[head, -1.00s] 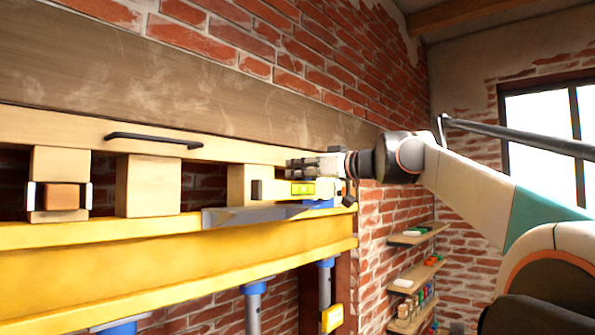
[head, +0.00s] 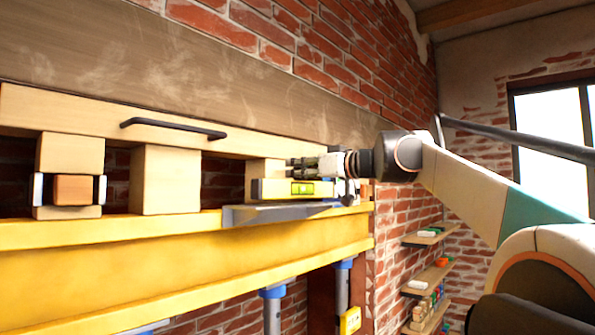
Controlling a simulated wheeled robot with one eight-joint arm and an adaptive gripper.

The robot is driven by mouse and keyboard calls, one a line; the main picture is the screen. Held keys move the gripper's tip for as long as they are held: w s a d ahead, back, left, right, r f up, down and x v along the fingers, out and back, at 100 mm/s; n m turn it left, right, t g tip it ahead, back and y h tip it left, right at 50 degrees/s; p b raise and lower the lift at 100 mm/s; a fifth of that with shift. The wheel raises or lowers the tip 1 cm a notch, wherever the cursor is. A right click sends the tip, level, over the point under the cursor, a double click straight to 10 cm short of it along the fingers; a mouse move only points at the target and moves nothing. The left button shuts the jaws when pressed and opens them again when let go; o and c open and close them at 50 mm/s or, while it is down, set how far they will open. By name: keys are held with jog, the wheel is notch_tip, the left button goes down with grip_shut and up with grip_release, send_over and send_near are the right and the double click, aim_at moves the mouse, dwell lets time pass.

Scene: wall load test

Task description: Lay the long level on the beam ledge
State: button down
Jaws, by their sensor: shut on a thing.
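The long level (head: 272,189) is a yellow bar with a bright green vial window and a dark left end. It lies roughly horizontal, just over the grey ledge (head: 238,216) on the front of the yellow beam (head: 180,262). I cannot tell whether its underside touches the ledge. My gripper (head: 318,165) is at the level's right part, shut on it from above and behind. The fingers overlap the level's right part in the head view, and its far right end is partly hidden.
Wooden blocks (head: 165,180) stand on the beam under a timber with a black handle (head: 172,129). A block with metal brackets (head: 74,190) is at the left. Blue-topped props (head: 273,310) hold the beam. Small shelves (head: 424,238) hang on the brick wall at right.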

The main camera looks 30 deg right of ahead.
jog(key=shift+w, duration=0.2)
jog(key=shift+s, duration=0.15)
jog(key=shift+f+b, duration=0.4)
jog(key=shift+f, duration=0.25)
jog(key=c, duration=1.4)
grip_release()
jog(key=v, duration=0.7)
jog(key=shift+s, duration=0.2)
